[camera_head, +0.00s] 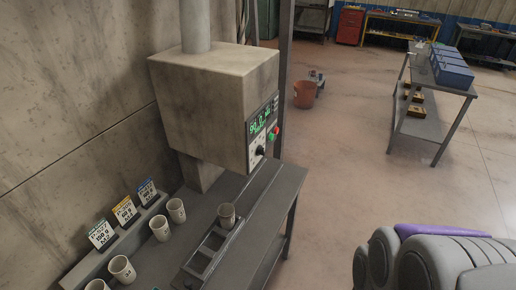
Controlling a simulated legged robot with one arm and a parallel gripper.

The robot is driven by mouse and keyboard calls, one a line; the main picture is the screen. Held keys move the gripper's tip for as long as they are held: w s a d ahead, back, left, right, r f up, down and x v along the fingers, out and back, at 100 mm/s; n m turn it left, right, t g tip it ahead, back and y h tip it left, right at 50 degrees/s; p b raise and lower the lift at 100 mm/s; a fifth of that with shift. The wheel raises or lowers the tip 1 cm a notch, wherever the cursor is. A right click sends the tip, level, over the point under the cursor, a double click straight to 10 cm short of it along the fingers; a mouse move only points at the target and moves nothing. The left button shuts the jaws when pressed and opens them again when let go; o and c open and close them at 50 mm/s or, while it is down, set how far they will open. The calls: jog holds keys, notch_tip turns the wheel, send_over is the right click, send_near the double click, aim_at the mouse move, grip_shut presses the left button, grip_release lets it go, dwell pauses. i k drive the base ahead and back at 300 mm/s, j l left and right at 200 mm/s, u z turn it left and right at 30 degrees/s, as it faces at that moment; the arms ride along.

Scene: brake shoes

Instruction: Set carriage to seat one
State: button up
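The carriage (197,264) is a dark, long tray with several square seats in a row. It lies on the grey bench in front of and below the boxy machine (207,95). The carriage's near end is close to the bottom edge of the picture. My gripper's fingers do not show; only grey, rounded parts of mine with a purple strip are at the lower right, apart from the bench.
Several beige cups (160,228) stand on the bench left of the carriage. Labelled cards (125,211) stand on a ledge by the wall. The machine has a green display (262,118), a knob and buttons.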

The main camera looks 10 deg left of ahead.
aim_at(198, 266)
jog(key=u, duration=1.25)
